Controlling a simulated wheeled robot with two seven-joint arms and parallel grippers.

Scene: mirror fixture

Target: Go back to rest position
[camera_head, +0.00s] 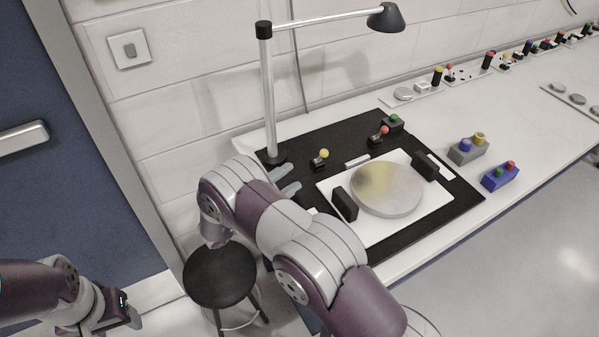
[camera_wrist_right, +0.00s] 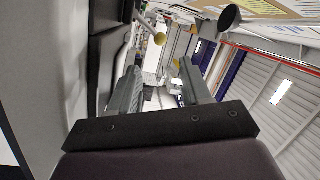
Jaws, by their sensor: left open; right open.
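My right arm reaches across the middle of the head view, over the near left part of the worktop. Its gripper (camera_head: 288,181) shows two grey fingers above the left side of the black mat, left of the mirror. In the right wrist view the same gripper (camera_wrist_right: 160,72) is open, with nothing between its fingers. My left gripper (camera_head: 125,308) is low at the left, left of the stool and away from the table. It is open, and no object shows in it. The round mirror (camera_head: 388,202) lies on the white plate (camera_head: 400,232) between two black blocks.
A lamp pole (camera_head: 268,95) stands close behind my right gripper. A black stool (camera_head: 219,274) is below my right arm. A yellow-knobbed joystick (camera_head: 323,155), a grey button box (camera_head: 467,150) and a blue one (camera_head: 500,177) stand on the worktop. Open floor lies at the lower right.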

